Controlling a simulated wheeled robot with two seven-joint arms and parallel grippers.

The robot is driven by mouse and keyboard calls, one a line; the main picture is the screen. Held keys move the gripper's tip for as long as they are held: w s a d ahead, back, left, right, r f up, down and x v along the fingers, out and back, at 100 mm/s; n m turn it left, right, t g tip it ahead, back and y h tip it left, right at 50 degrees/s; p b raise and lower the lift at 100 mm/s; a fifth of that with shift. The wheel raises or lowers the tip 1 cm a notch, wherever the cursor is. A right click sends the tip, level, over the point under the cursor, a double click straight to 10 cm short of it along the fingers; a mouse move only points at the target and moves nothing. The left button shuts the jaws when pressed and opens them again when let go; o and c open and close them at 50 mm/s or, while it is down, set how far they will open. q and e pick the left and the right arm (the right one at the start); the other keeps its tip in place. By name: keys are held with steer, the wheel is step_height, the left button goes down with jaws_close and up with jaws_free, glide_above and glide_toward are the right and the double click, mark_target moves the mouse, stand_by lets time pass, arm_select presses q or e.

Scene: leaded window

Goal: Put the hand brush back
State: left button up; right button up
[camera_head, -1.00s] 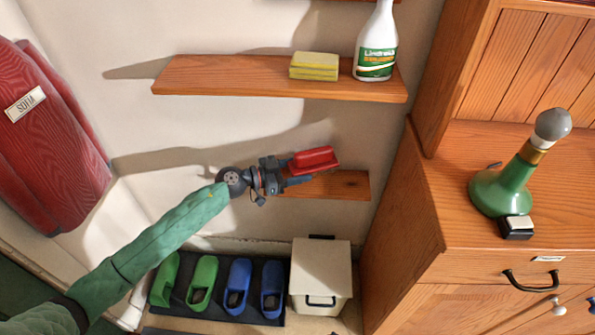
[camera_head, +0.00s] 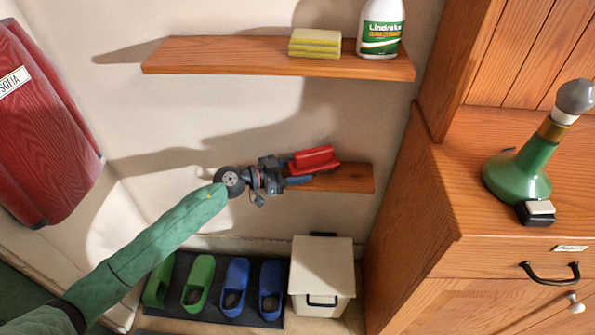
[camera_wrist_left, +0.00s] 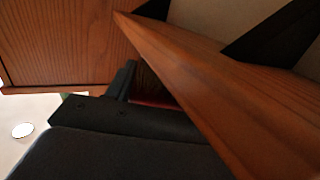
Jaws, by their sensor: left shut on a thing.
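The hand brush (camera_head: 314,158) is red and shows at the lower wall shelf (camera_head: 350,178). My left gripper (camera_head: 290,178) is shut on the brush, just at the left part of that shelf. Whether the brush touches the shelf board cannot be told. In the left wrist view, the dark gripper (camera_wrist_left: 135,105) lies close beside the wooden shelf edge (camera_wrist_left: 205,90). My right gripper is out of view.
An upper shelf (camera_head: 220,56) holds yellow sponges (camera_head: 315,43) and a spray bottle (camera_head: 381,28). Below stand a white bin (camera_head: 322,277) and green and blue clogs on a dark mat. A wooden cabinet (camera_head: 395,220) rises close on the right.

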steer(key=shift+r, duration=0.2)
arm_select(q)
steer(key=shift+f, duration=0.3)
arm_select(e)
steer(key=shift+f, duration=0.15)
arm_select(q)
steer(key=shift+f, duration=0.2)
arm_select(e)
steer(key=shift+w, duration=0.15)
arm_select(q)
steer(key=o, duration=1.4)
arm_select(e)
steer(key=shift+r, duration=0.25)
